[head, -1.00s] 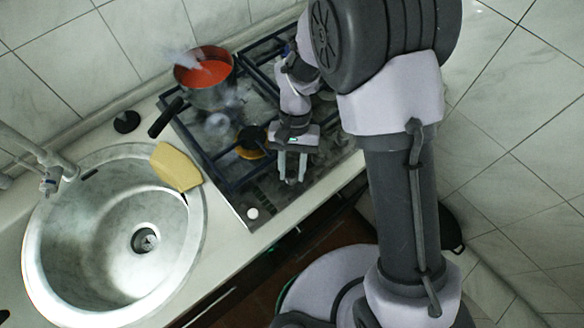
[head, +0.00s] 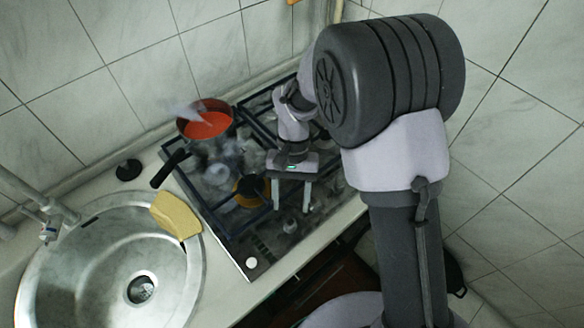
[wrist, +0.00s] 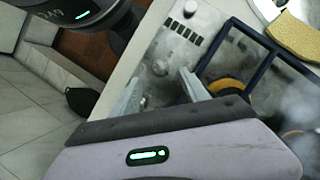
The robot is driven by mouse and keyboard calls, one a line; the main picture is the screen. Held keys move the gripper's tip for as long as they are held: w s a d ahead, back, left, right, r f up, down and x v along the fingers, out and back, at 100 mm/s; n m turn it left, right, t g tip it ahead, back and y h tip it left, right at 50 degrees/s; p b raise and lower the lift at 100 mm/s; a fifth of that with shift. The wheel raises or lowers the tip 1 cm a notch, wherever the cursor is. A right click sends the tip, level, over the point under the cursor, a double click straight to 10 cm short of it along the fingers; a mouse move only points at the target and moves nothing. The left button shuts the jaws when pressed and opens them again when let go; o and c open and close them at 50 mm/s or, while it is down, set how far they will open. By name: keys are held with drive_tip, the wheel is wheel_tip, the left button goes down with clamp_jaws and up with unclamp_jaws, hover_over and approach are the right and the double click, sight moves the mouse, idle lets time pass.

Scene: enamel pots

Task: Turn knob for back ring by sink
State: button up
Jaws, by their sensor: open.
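The hob (head: 231,244) has its control strip along the front edge. A pale round knob (head: 251,262) is at the sink end, and it also shows at the top of the wrist view (wrist: 190,8). A greyer knob (head: 289,225) is farther along, just past my fingertips; in the wrist view it (wrist: 160,68) lies ahead of and between them. My gripper (head: 291,208) is open and empty above the strip, its fingers (wrist: 160,77) pointing down toward it. A red-orange pot (head: 222,108) with red contents stands on the back ring by the sink. Which knob serves that ring is not marked clearly.
A round steel sink (head: 75,275) is at the left, with a yellow cloth or sponge (head: 175,214) on its rim. Pale steam blurs the hob. A yellow-orange burner ring (head: 250,190) lies near my gripper.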

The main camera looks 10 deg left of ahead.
drive_tip(key=p+v, duration=0.3)
drive_tip(key=v, duration=0.8)
drive_tip(key=shift+r, duration=0.15)
drive_tip(key=shift+w+d, duration=0.1)
drive_tip(key=shift+w, duration=0.05)
drive_tip(key=s+d+r+m+t+y+b, duration=0.2)
drive_tip(key=d+r+t+b, duration=0.15)
drive_tip(key=d+r, duration=0.35)
drive_tip(key=s+d+r+m+t+b, duration=0.1)
drive_tip(key=s+d+m+t+b, duration=0.2)
drive_tip(key=s+d, duration=0.6)
drive_tip(key=s+t+b, duration=0.2)
drive_tip(key=s+t, duration=0.1)
drive_tip(key=shift+s+d+t, duration=0.2)
drive_tip(key=shift+d+t, duration=0.1)
drive_tip(key=shift+t, duration=0.05)
drive_tip(key=shift+r, duration=0.1)
